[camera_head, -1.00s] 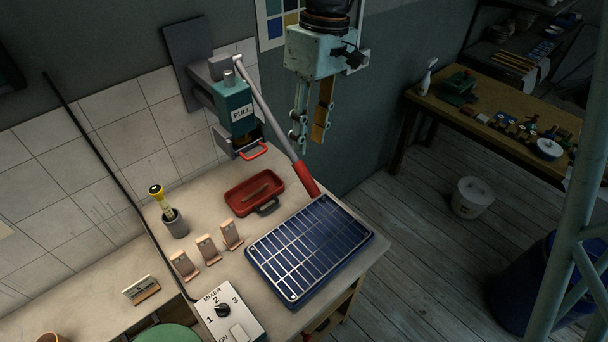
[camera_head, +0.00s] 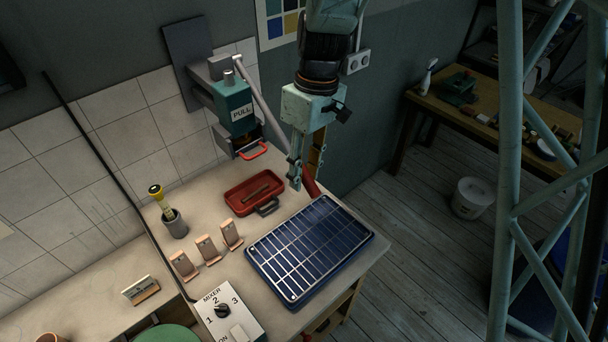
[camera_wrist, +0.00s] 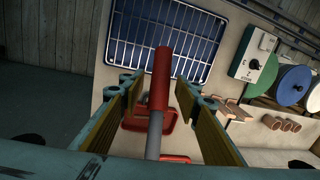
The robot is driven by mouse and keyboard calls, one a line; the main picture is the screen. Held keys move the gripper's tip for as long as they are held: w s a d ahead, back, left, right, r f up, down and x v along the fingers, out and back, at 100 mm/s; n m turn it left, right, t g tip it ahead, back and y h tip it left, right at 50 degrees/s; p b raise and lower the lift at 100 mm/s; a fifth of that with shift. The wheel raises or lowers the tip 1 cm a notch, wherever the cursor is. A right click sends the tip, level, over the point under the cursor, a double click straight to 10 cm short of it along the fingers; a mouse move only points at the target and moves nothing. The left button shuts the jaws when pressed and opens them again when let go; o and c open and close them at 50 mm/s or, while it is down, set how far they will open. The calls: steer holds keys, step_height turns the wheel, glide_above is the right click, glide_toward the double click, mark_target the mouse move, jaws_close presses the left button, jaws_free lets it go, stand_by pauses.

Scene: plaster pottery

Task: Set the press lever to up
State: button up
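The press (camera_head: 237,105) is a teal wall-mounted body with a "PULL" label. Its lever (camera_head: 266,105) is a grey rod that slants down to the right and ends in a red grip. In the head view my gripper (camera_head: 304,182) hangs in front of the lower lever and hides part of the red grip. In the wrist view the red grip (camera_wrist: 161,80) lies between my two open fingers, with space on both sides. The grey rod (camera_wrist: 154,135) runs below it in that view. My gripper is open and not closed on the lever.
A blue gridded rack (camera_head: 310,250) lies on the bench just below my gripper. A red tray (camera_head: 235,197) sits under the press. Phone-like stands (camera_head: 207,249), a tool cup (camera_head: 175,225) and the mixer box (camera_head: 228,312) stand to the left.

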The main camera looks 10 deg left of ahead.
steer(key=shift+s+f, duration=0.1)
steer(key=shift+f, duration=0.2)
steer(key=shift+c, duration=0.7)
jaws_close()
